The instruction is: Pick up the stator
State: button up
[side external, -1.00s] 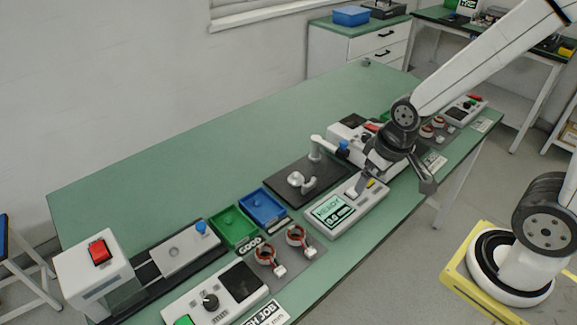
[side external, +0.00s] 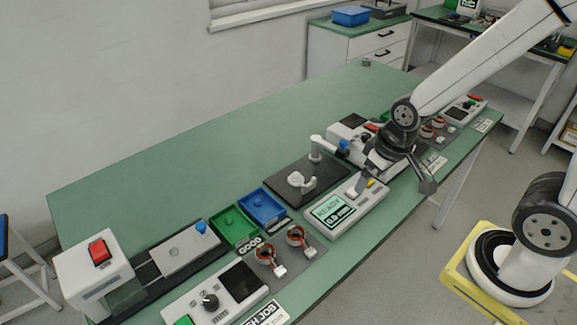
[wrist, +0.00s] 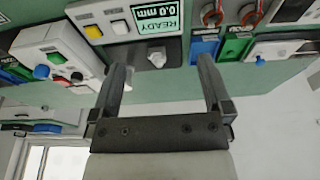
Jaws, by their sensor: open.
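Two stators, red-orange rings with white connectors on short leads, lie on a grey mat near the front edge of the table: the left stator (side external: 265,254) and the right stator (side external: 296,236). They also show at the top of the wrist view, one ring (wrist: 212,14) beside the other (wrist: 248,14), partly cut off by the frame. My gripper (side external: 395,187) is over the front part of the table, right of the gauge and apart from these stators. In the wrist view its two fingers (wrist: 163,65) are wide apart with nothing between them.
A gauge reading READY (side external: 335,211), a black plate with a white fixture (side external: 275,180), a blue tray (side external: 262,207) and a green tray (side external: 233,226) surround the stators. More ring parts (side external: 427,131) lie farther right.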

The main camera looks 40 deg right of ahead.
jog(key=shift+w, duration=0.1)
jog(key=m+g+y, duration=0.4)
jog(key=m+g, duration=0.1)
jog(key=m, duration=0.6)
send_over(265, 250)
jog(key=shift+w+d+f, duration=0.1)
jog(key=shift+d+f, duration=0.1)
jog(key=shift+f, duration=3.65)
jog(key=shift+d+f, duration=0.2)
jog(key=shift+f, duration=3.6)
jog(key=shift+f, duration=0.1)
jog(key=shift+x, duration=2.5)
jog(key=shift+d, duration=0.15)
